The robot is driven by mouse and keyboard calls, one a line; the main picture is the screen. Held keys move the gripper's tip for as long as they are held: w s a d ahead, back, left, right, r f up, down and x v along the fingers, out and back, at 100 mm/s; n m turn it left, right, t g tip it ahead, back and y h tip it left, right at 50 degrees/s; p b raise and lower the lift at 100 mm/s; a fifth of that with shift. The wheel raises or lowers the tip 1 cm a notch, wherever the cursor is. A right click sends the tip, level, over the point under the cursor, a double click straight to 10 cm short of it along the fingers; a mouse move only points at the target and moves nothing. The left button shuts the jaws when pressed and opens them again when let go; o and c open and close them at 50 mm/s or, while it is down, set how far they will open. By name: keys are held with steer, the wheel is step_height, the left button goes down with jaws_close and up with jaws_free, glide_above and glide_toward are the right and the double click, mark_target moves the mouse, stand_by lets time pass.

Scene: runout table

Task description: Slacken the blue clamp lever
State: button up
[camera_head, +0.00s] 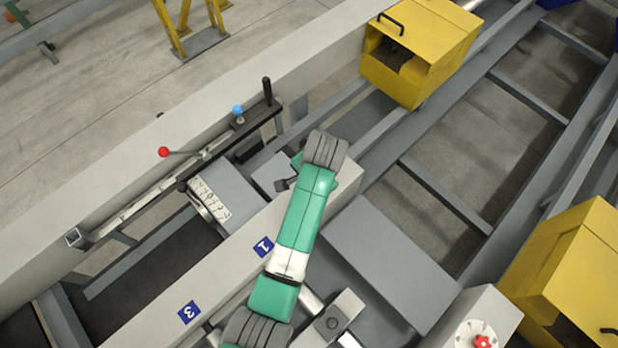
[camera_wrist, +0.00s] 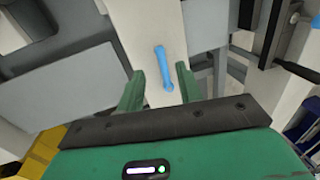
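The blue clamp lever (camera_wrist: 163,66) shows in the wrist view on top of a pale beam (camera_wrist: 150,25). It is a short, bright blue bar with rounded ends, lying nearly lengthwise in the picture. My gripper (camera_wrist: 159,72) is open, with one green finger on each side of the lever. I see a gap between the lever and each finger; the height of the fingertips above it cannot be told. In the head view my green arm reaches over the pale beam, and I cannot make out the lever there.
A rail stop with a blue knob (camera_head: 238,110) and a black upright handle (camera_head: 267,91) stands beyond the beam. A red-knobbed lever (camera_head: 163,152) is left of it. Yellow housings (camera_head: 425,45) stand at the upper right and lower right (camera_head: 575,270). Blue number plates (camera_head: 263,246) mark the beam.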

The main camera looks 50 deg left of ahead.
steer(key=f+b, duration=0.1)
steer(key=f, duration=0.2)
steer(key=a+f, duration=0.1)
steer(key=f, duration=0.3)
steer(key=shift+a+f+b, duration=0.1)
steer(key=shift+a+b, duration=0.1)
steer(key=shift+b, duration=0.2)
steer(key=shift+c, duration=0.3)
jaws_close()
